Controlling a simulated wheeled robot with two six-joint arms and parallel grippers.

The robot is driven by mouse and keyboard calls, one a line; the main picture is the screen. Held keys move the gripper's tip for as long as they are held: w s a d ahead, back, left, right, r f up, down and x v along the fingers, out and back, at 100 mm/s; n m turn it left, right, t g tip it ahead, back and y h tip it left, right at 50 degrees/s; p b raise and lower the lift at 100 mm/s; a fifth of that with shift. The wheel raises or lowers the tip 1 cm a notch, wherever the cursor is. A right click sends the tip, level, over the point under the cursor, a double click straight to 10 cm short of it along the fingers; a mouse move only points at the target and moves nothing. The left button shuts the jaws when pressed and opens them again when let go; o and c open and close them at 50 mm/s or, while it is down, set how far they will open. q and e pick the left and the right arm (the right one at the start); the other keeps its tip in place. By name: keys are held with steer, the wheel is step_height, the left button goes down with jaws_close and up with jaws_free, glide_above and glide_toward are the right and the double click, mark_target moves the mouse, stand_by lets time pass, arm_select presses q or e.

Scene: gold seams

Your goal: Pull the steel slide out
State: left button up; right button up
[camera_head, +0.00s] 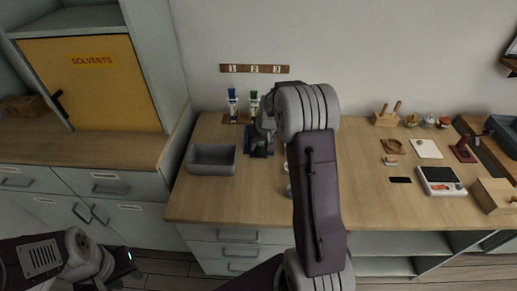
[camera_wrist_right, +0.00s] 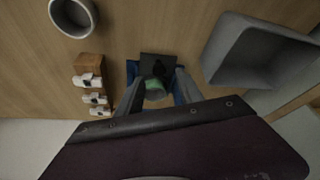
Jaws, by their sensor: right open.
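I cannot make out a part that is clearly the steel slide. Drawer fronts with metal handles show below the worktop, one under the middle bench (camera_head: 239,236) and one in the left cabinet (camera_head: 109,188). My right gripper (camera_head: 262,143) is low over the middle bench, partly hidden by its own arm. In the wrist view the right gripper (camera_wrist_right: 157,90) is open, its fingers on either side of a green-topped small cylinder (camera_wrist_right: 155,88); I cannot tell whether they touch it. My left gripper (camera_head: 125,264) is at the lower left, away from the bench; its jaws are unclear.
A grey bin (camera_head: 211,160) stands left of the right gripper. Tubes (camera_head: 233,106) stand at the wall under a numbered strip (camera_head: 254,69). A scale (camera_head: 441,181) and small wooden items are at the right. A yellow solvents cabinet (camera_head: 95,85) is at the left.

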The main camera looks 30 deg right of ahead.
mark_target(259, 150)
steer(key=x, duration=0.3)
steer(key=shift+d, duration=0.1)
steer(key=shift+w+f, duration=0.15)
steer(key=shift+f, duration=0.1)
jaws_close()
stand_by(1.1)
